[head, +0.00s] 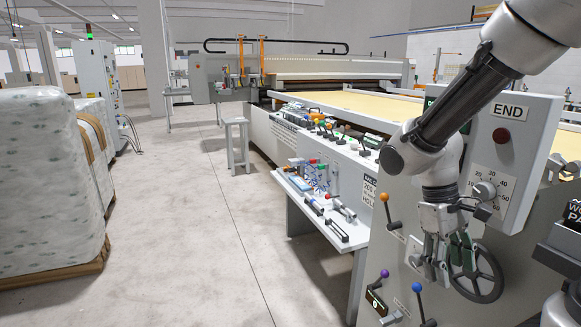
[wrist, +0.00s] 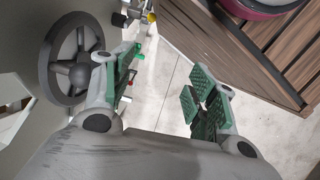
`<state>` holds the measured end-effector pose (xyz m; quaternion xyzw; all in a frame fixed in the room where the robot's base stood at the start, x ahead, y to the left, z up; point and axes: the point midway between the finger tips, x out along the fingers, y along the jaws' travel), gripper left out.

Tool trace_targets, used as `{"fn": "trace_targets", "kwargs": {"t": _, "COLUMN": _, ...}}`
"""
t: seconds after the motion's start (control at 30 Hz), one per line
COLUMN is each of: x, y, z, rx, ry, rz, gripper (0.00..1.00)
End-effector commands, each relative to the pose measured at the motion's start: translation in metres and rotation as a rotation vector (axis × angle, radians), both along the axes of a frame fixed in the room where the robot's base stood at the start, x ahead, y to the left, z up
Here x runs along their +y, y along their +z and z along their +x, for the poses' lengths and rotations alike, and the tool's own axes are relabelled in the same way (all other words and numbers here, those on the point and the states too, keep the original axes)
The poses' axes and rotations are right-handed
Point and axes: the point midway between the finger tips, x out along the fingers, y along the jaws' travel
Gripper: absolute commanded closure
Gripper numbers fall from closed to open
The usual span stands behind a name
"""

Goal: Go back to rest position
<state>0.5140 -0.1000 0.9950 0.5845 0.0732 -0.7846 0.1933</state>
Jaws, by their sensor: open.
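My gripper (head: 441,262) hangs fingers down in front of the grey END control panel in the head view. In the wrist view my gripper (wrist: 165,85) has its green-padded fingers spread apart, with only floor seen between them. It is open and empty. A dark handwheel (head: 489,285) is just right of the fingers in the head view, partly covered by them. The handwheel (wrist: 52,68) shows left of the left finger in the wrist view, outside the jaws. I cannot tell whether finger and wheel touch.
Levers with orange (head: 384,197), purple (head: 384,273) and blue (head: 417,287) knobs stick out near my gripper. A dial (head: 484,191) and a red button (head: 501,135) sit above. A low shelf (head: 322,222) holds small parts. Wrapped bales (head: 45,180) stand left; the floor (head: 200,240) between is clear.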

Motion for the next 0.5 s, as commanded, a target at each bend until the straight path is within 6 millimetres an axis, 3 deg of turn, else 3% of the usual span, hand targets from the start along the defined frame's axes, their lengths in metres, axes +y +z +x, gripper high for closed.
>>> {"fn": "trace_targets", "kwargs": {"t": 0.3, "x": -0.021, "y": 0.082, "z": -0.034, "rx": -0.426, "ry": -0.245, "rz": 0.232, "gripper": 0.42}}
{"fn": "trace_targets", "kwargs": {"t": 0.5, "x": -0.040, "y": 0.119, "z": -0.049, "rx": -0.615, "ry": -0.315, "rz": 0.252, "gripper": 0.42}}
